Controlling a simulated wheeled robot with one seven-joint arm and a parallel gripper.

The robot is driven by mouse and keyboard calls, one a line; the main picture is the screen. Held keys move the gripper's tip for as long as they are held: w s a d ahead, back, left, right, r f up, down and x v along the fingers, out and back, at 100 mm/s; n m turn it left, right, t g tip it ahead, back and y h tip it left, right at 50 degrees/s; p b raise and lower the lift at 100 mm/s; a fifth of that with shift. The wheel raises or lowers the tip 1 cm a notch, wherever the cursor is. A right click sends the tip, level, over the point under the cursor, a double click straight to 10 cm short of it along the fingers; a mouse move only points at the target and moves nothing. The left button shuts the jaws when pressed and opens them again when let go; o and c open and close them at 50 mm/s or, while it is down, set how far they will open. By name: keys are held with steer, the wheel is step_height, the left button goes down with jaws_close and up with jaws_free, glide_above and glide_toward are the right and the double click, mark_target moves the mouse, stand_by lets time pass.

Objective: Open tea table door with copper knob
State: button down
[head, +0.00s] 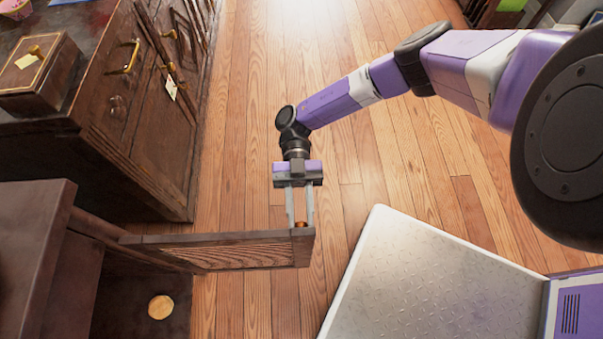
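The tea table (32,235) is at the lower left, a dark wooden cabinet. Its wooden door (240,256) stands swung out from the front, and the open compartment shows behind it. The copper knob (301,224) is near the door's free end, on the side facing my arm, and is partly hidden by the fingers. My gripper (300,221) reaches down to the door with its two grey fingers on either side of the knob. The knob appears to fill the gap between the fingertips.
A round golden object (160,307) lies inside the compartment. A larger dark cabinet (150,120) with brass handles and a hanging tag stands at the upper left, with a wooden box (38,75) on top. Wooden floor (240,110) is clear around my arm.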

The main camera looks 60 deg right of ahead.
steer(key=shift+w+d, duration=0.1)
stand_by(0.3)
steer(key=c, duration=1.5)
jaws_free()
steer(key=v, duration=0.7)
steer(key=shift+w+d, duration=0.25)
steer(key=shift+d, duration=0.05)
